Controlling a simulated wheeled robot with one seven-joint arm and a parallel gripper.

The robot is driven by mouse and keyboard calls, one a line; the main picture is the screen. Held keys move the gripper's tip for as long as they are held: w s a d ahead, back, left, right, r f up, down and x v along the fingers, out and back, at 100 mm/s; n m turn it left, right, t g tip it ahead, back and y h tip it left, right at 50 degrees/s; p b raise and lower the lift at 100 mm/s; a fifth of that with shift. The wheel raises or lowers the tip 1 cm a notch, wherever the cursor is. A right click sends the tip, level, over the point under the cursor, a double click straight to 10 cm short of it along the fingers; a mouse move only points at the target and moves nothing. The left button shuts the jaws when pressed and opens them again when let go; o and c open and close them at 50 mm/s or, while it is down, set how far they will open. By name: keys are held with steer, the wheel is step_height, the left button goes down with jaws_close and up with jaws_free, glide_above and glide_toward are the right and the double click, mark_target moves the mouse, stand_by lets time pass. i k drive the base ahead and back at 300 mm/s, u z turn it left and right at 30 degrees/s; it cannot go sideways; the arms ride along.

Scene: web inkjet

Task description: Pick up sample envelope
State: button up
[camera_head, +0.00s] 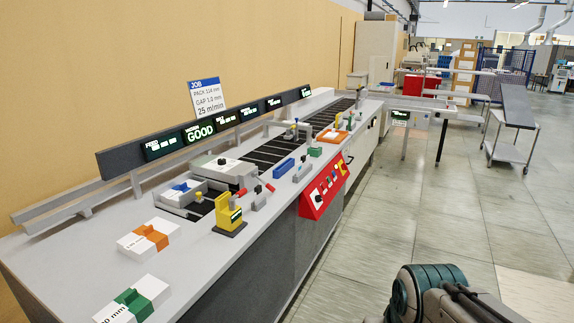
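I cannot tell for certain which item is the sample envelope. A white stack with an orange band (150,238) lies on the grey bench (75,243) at the left. A white stack with a green band (133,303), with partly cut-off "mm" lettering, lies nearer at the bottom left. Further along, a white flat piece with small dark print (222,170) lies on a grey feeder. Part of my arm shows at the bottom right, over the floor and well apart from the bench. My gripper's fingers are not in the picture.
A yellow device (230,214) stands near the bench's front edge. A red control panel (324,188) projects from the bench's front. A dark conveyor belt (268,153) runs toward the back, below a row of displays (198,131). The tiled floor at right is mostly clear.

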mark_target(304, 163)
steer(key=z, duration=0.05)
steer(key=i, duration=0.75)
steer(key=z, duration=0.8)
steer(key=i, duration=1.6)
steer(key=u, duration=0.4)
steer(key=i, duration=0.95)
steer(key=u, duration=1.6)
steer(key=i, duration=0.55)
steer(key=u, duration=0.45)
